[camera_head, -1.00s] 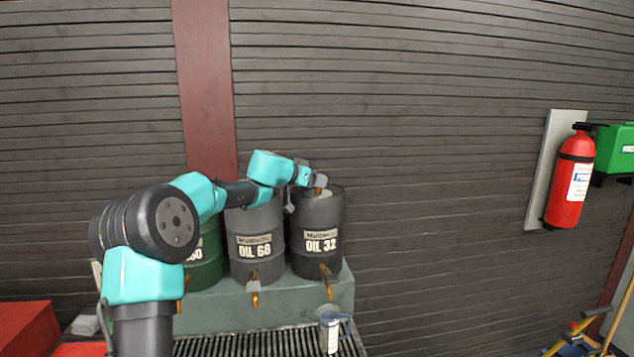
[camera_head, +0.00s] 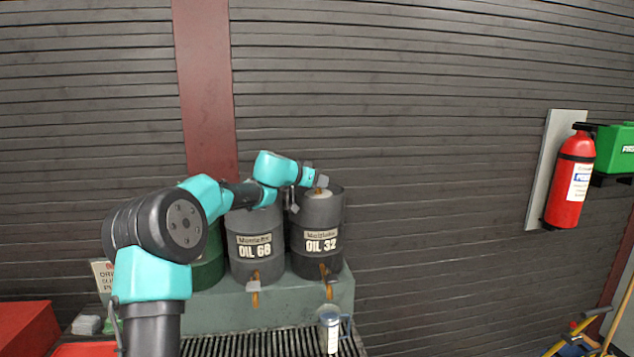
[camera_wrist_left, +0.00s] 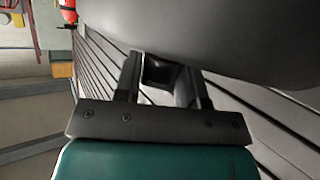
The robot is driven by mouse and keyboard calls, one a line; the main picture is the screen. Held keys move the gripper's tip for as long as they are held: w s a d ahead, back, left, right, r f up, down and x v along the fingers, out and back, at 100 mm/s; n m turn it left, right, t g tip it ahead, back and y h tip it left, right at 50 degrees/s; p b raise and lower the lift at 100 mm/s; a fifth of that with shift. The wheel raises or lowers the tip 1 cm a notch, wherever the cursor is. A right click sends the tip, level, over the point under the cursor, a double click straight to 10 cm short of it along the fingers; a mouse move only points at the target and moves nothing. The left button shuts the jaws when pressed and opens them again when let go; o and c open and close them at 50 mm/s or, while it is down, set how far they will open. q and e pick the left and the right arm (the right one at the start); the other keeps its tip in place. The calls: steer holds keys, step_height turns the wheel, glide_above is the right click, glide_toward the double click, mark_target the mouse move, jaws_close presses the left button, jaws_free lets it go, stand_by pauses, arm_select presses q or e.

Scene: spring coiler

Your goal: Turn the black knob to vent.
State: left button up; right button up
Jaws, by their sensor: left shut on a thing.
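My left gripper (camera_head: 321,182) is over the top of the dark grey drum labelled OIL 32 (camera_head: 318,262), the rightmost of the drums. In the left wrist view, its two fingers (camera_wrist_left: 162,82) stand on either side of a small black piece (camera_wrist_left: 157,72), which looks like the black knob; its markings cannot be read. The gripper is shut on this piece. A large dark grey curved surface (camera_wrist_left: 230,35) fills the top of that view beside the fingers. In the head view the knob is too small to make out. My right gripper is out of view.
A drum labelled OIL 68 (camera_head: 254,262) and a green drum (camera_head: 207,268) stand to the left on a grey-green stand (camera_head: 205,308). A metal jug (camera_head: 329,335) stands on the grating (camera_head: 250,345) below. A red extinguisher (camera_head: 568,185) hangs far right.

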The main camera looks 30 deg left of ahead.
arm_select(q)
steer(key=shift+m+g+h, duration=0.3)
steer(key=shift+m+h, duration=0.5)
steer(key=shift+h, duration=0.1)
steer(key=o, duration=0.8)
steer(key=shift+o, duration=0.2)
steer(key=shift+s+a, duration=0.1)
steer(key=shift+s, duration=0.05)
steer(key=v, duration=1.7)
steer(key=shift+r, duration=0.25)
